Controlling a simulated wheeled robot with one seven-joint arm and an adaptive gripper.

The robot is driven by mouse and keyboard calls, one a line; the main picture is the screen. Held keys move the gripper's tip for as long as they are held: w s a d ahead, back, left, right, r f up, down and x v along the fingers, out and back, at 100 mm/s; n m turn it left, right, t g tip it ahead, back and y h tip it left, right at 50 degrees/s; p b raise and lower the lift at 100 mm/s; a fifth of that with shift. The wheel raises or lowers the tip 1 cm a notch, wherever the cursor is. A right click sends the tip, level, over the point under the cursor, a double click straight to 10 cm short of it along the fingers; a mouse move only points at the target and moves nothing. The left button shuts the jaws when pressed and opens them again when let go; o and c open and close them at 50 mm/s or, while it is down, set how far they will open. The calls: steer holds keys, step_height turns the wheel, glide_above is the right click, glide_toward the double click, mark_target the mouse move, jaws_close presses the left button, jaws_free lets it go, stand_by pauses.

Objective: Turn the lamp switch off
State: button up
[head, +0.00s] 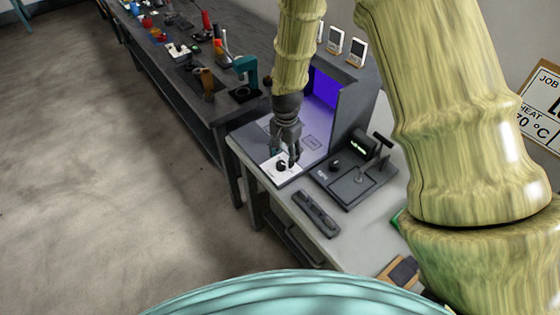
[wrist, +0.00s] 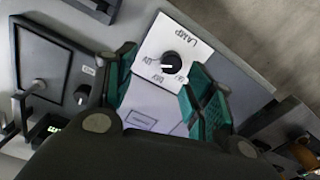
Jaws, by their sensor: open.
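The lamp switch is a black round knob (wrist: 172,65) on a white plate (wrist: 158,38) marked "LAMP", with small position labels around the knob. A pale pointer line shows on the knob; I cannot surely read which label it points to. In the head view the knob (head: 282,166) sits at the front of the grey booth (head: 350,105), which glows violet inside. My gripper (head: 289,160) is just above and beside the knob, pointing down. In the wrist view its teal-padded fingers (wrist: 158,95) are apart, with the knob between and beyond their tips. No contact is visible.
A dark device with a lever (head: 352,180) stands right of the booth, and a dark bar-shaped object (head: 316,214) lies on the bench (head: 290,212) in front. A longer bench with tools (head: 213,108) runs behind left. The floor (head: 110,190) at left is clear.

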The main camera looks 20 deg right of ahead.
mark_target(281, 164)
steer(key=w+f, duration=0.1)
steer(key=f, duration=0.1)
steer(key=w+f, duration=0.1)
steer(key=f, duration=0.1)
steer(key=w+f+p, duration=0.1)
steer(key=shift+w+a+f, duration=0.15)
steer(key=shift+a+f, duration=0.15)
steer(key=shift+f, duration=0.1)
steer(key=shift+s+f, duration=0.3)
steer(key=shift+f, duration=0.1)
steer(key=shift+s+r+p, duration=0.1)
steer(key=shift+s+p, duration=0.2)
steer(key=shift+s, duration=0.25)
steer(key=shift+w+f, duration=0.55)
steer(key=shift+f, duration=0.05)
steer(key=shift+s+r, duration=0.3)
steer(key=c, duration=0.8)
steer(key=shift+f, duration=0.1)
steer(key=shift+c, duration=1)
steer(key=shift+a, duration=0.1)
